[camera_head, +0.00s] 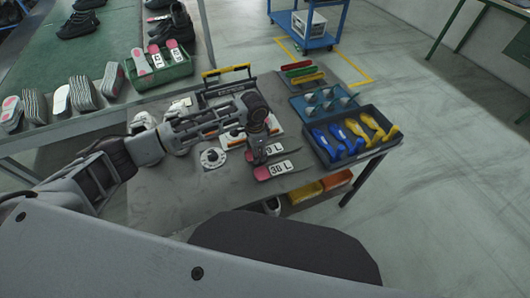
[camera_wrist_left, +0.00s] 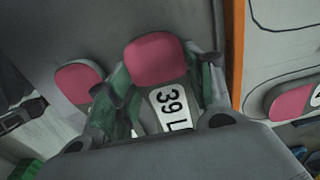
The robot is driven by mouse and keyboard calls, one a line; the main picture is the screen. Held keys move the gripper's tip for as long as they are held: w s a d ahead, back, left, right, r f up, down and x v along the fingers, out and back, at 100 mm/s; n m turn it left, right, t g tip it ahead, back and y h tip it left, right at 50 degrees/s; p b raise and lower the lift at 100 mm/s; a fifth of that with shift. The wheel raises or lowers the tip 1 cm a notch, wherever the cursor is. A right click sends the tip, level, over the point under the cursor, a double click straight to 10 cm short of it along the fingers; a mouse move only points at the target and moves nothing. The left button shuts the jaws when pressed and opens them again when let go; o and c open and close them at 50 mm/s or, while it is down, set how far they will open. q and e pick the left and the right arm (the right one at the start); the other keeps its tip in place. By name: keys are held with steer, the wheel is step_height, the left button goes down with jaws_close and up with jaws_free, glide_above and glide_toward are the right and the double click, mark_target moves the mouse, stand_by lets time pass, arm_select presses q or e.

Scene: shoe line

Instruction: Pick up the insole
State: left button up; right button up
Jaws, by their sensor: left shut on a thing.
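The insole with a pink heel and a white 39 L label (camera_wrist_left: 158,62) sits between the fingers of my left gripper (camera_wrist_left: 160,95) in the left wrist view. In the head view my left gripper (camera_head: 258,155) is low over the grey table, and the same insole (camera_head: 275,149) shows partly behind it. The gripper is shut on this insole. A second insole with a pink heel (camera_head: 277,168) lies just in front on the table; its heel (camera_wrist_left: 78,82) shows at left in the wrist view. My right gripper is not in view.
A toolbox with a yellow handle (camera_head: 226,72) is at the back. A green bin of insoles (camera_head: 160,82) sits on the green bench at left. The table's front left is bare.

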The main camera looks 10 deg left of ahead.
arm_select(q)
steer(key=shift+c, duration=0.4)
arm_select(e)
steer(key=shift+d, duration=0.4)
arm_select(q)
steer(key=shift+r, duration=0.65)
step_height(320, 180, up, 7)
steer(key=shift+p, duration=0.3)
steer(key=shift+r, duration=0.85)
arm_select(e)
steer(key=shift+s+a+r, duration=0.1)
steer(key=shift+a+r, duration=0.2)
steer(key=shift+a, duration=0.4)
arm_select(q)
steer(key=shift+n, duration=0.3)
